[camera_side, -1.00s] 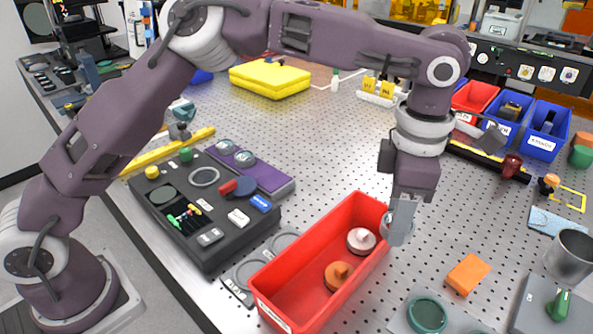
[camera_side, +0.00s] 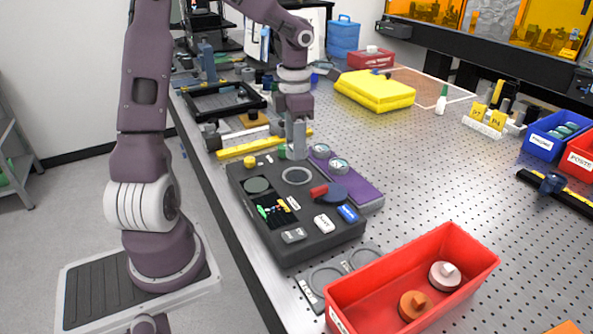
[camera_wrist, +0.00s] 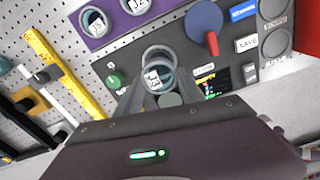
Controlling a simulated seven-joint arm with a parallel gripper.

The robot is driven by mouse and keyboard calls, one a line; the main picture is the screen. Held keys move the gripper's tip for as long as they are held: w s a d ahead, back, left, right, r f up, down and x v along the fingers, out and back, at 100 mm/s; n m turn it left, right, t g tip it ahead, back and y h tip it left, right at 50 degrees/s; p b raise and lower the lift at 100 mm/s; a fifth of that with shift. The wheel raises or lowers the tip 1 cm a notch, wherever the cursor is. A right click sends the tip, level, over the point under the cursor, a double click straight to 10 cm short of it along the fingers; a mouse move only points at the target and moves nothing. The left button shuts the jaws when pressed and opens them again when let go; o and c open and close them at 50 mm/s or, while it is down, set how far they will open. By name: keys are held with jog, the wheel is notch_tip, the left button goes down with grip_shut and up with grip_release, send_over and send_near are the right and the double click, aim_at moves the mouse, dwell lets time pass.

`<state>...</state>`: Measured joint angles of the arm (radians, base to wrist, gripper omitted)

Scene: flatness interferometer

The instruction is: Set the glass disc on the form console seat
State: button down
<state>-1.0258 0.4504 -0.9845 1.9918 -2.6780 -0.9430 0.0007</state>
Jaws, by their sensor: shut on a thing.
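My gripper (camera_side: 297,157) points down over the far part of the dark console (camera_side: 300,222). In the wrist view my gripper (camera_wrist: 155,97) is shut on the glass disc (camera_wrist: 158,77), a clear round piece with a white label. The form console seat, a pale ring (camera_side: 297,176), lies on the console top just in front of the fingers in the side view. In the wrist view the ring (camera_wrist: 157,53) shows partly behind the disc. The disc appears to be above the console; the exact gap cannot be told. In the side view the disc is hardly distinguishable at the fingers.
A purple tray (camera_side: 366,196) with two labelled round glass pieces stands beside the console. A red knob (camera_side: 319,191), a green knob (camera_wrist: 115,79) and buttons rise from the console. A yellow bar (camera_side: 240,148) lies behind. A red bin (camera_side: 467,279) with two knobbed discs stands in front.

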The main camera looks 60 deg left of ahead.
aim_at(295, 177)
notch_tip(295, 177, down, 6)
jog(key=shift+f, duration=0.1)
jog(key=shift+f, duration=0.1)
jog(key=c, duration=0.7)
grip_release()
